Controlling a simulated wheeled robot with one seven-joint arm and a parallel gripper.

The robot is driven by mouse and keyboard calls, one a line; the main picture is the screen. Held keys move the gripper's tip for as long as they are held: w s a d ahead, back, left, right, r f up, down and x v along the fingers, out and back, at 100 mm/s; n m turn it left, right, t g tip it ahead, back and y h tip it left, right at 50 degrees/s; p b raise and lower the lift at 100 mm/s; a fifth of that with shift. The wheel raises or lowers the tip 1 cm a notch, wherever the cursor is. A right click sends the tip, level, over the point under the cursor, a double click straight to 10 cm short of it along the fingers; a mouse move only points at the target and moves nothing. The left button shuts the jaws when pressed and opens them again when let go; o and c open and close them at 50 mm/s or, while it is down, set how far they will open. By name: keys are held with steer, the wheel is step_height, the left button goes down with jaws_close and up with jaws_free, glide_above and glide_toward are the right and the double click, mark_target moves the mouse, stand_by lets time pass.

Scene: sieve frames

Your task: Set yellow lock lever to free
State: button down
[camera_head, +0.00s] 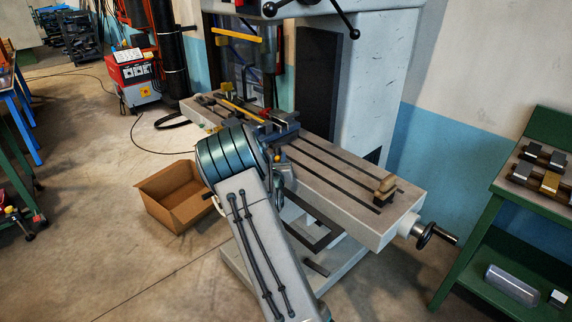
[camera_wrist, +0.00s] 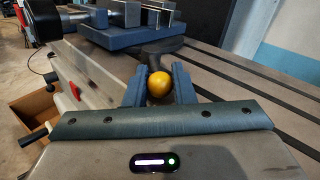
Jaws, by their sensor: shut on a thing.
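The yellow lock lever shows as a round yellow knob (camera_wrist: 159,85) at the machine table's front side in the wrist view. A dark shape lies just behind the knob; the lever's shaft and pivot cannot be made out. My gripper (camera_wrist: 160,83) is shut on the knob, with one blue-grey finger on each side of it. The lever's setting, locked or free, cannot be told.
A blue vise (camera_head: 275,131) sits on the slotted machine table (camera_head: 345,172), just beyond my gripper. A red lever (camera_wrist: 75,91) is to the left. A wooden-handled brush (camera_head: 384,187) lies at the table's right end, near a crank handle (camera_head: 436,235). A cardboard box (camera_head: 171,195) stands on the floor.

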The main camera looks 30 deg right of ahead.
stand_by(0.3)
steer(key=c, duration=1.3)
jaws_free()
steer(key=shift+o, duration=0.2)
steer(key=shift+a, duration=0.1)
steer(key=b+v, duration=0.2)
steer(key=v, duration=1.1)
steer(key=shift+s+a, duration=0.2)
steer(key=shift+s, duration=0.15)
